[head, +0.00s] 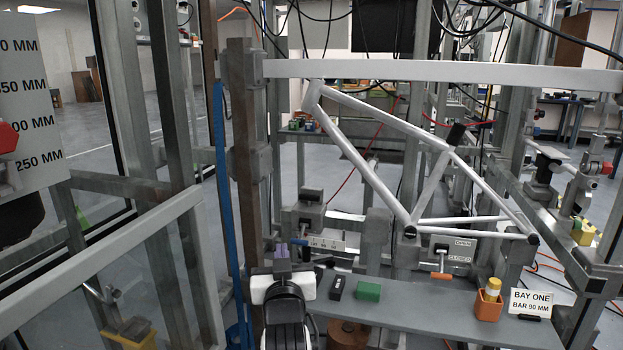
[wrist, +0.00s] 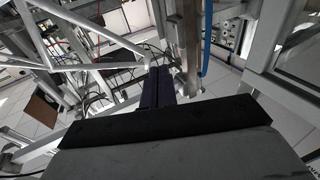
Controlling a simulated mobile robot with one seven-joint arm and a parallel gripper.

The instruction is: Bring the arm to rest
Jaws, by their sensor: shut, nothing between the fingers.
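In the wrist view my gripper (wrist: 159,72) shows as dark fingers pressed together, pointing toward the rig. It is in front of the steel uprights, left of the grey shelf, and appears apart from things around it. My arm below it is mostly out of view.
A silver bicycle frame (head: 363,172) is mounted in the rig under a long bar (head: 440,70). The grey shelf (head: 430,312) holds a black block (head: 337,288), a green block (head: 368,291) and an orange cup (head: 487,305) with a yellow item. A blue strip (head: 221,190) stands left.

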